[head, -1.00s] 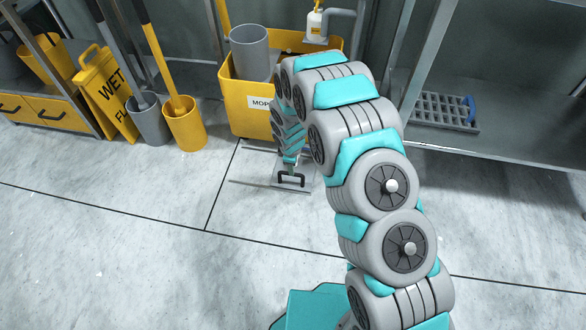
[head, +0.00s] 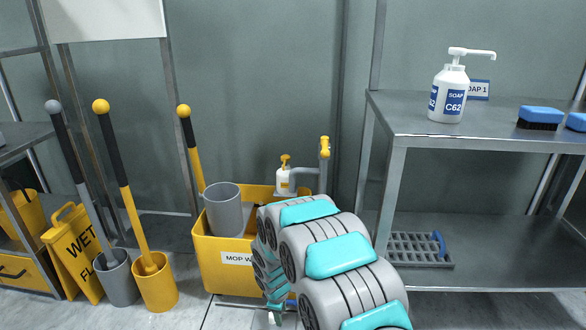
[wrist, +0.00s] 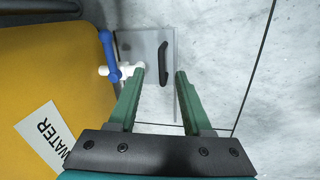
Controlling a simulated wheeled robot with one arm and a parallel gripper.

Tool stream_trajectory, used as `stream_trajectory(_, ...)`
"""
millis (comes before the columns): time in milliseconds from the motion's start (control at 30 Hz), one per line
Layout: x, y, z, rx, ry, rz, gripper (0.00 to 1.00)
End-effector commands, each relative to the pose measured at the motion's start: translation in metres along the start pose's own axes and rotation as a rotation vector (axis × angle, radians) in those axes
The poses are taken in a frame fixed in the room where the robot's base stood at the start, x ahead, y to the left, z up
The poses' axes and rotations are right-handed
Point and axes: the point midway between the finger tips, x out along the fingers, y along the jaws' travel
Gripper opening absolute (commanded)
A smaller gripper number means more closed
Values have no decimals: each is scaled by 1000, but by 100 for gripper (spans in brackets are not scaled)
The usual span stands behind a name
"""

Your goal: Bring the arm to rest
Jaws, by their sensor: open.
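My gripper (wrist: 160,78) is open in the wrist view, with its two green fingers apart and nothing between the tips. It points down over the floor, beside the yellow mop water bin (wrist: 45,85). Below and beyond the fingertips lies a grey plate (wrist: 140,46) with a black handle (wrist: 163,63); the fingers are apart from the handle as far as I can see. In the head view my arm reaches forward and bends down in front of the bin (head: 225,277). My arm hides most of the gripper there.
A blue-handled valve (wrist: 108,50) on a white pipe sits close left of the fingers. A grey bucket (head: 223,208) stands in the bin. A wet floor sign (head: 75,250) and mop pails (head: 154,283) stand left. A steel shelf (head: 480,135) with soap (head: 449,95) is right.

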Motion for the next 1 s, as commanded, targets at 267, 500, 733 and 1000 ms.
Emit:
stream_trajectory(267,-105,0,67,259,-50,-27,50)
stream_trajectory(500,-183,-25,124,479,-94,-62,50)
stream_trajectory(733,-249,-64,174,683,-131,-98,50)
stream_trajectory(1000,-316,-127,224,918,-171,-148,50)
